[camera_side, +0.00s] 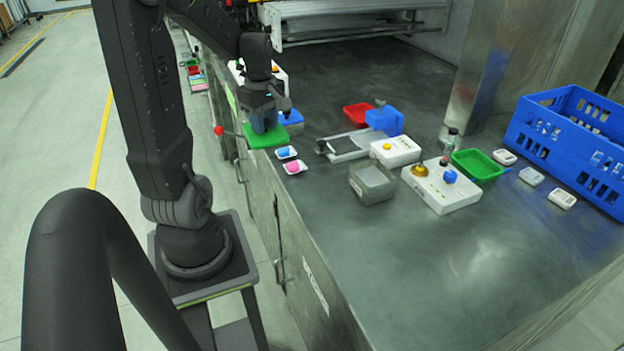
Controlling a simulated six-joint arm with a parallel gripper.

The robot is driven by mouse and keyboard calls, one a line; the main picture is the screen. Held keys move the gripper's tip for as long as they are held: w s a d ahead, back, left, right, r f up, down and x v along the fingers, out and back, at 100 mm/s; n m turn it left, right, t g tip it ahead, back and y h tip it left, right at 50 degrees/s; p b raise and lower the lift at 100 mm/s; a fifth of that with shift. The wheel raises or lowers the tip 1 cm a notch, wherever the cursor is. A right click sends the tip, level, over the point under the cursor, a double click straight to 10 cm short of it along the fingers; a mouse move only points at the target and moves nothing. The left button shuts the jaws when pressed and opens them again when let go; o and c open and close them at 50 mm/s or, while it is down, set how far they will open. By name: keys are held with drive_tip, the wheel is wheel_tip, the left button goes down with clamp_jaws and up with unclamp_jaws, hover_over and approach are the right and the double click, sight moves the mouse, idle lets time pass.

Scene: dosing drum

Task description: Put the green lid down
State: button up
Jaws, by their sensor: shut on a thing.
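The green lid (262,140) is at the left edge of the steel bench, directly under my gripper (263,124). My gripper points down and is shut on the lid; the fingertips are partly hidden by its own body. The lid looks roughly level. I cannot tell whether its underside touches anything. An open green tray (478,165) stands farther right on the bench.
A blue box (292,117) and small trays with blue (286,152) and pink (294,167) contents are close to the lid. A grey container (372,184), white button panel (442,187) and blue crate (570,135) stand rightward. The front bench (400,270) is clear.

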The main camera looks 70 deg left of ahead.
drive_tip(key=shift+d+f, duration=0.15)
drive_tip(key=shift+f, duration=0.15)
drive_tip(key=shift+w+d+f, duration=0.9)
drive_tip(key=shift+w+f, duration=0.7)
drive_tip(key=shift+f, duration=0.15)
drive_tip(key=shift+w+d+f, duration=0.9)
drive_tip(key=shift+w+f, duration=0.65)
drive_tip(key=shift+f, duration=0.2)
drive_tip(key=shift+w+d+f, duration=0.9)
drive_tip(key=shift+w+f, duration=0.7)
drive_tip(key=shift+f, duration=0.15)
drive_tip(key=shift+f, duration=0.1)
drive_tip(key=o, duration=0.9)
